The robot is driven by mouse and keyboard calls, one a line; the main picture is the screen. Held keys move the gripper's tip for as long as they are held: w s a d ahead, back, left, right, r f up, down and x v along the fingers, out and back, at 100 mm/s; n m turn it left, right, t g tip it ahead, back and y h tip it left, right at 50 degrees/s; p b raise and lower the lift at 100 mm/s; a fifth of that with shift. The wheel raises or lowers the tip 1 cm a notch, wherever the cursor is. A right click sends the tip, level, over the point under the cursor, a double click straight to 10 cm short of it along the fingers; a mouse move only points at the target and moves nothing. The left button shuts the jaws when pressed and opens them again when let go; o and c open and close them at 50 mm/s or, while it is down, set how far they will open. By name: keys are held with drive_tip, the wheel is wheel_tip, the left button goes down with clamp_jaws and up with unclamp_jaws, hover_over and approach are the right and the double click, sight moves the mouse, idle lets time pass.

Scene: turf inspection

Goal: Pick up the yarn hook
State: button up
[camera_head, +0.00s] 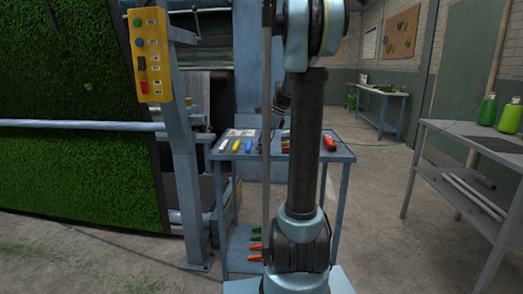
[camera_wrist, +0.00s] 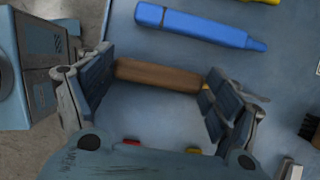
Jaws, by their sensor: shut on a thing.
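The yarn hook (camera_wrist: 160,75) shows in the wrist view as a brown wooden handle lying crosswise between the fingers. A bit of yellowish metal shows at its right end, and a thin grey tip seems to stick out past the right finger. My gripper (camera_wrist: 163,82) is shut on it, with one finger at each end of the handle. It is over the blue tool table; I cannot tell how far the hook is off the surface. In the head view my arm hides the hook and most of the gripper.
A blue marker-like tool (camera_wrist: 200,25) lies just beyond the hook. The blue tool table (camera_head: 340,152) holds several tools, with more on its lower shelf. A yellow button box (camera_head: 149,55) on a post stands left. A grey bench (camera_head: 455,135) with green bottles stands right.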

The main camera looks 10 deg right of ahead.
wheel_tip(320, 180, up, 10)
idle(0.6)
drive_tip(key=shift+s, duration=0.15)
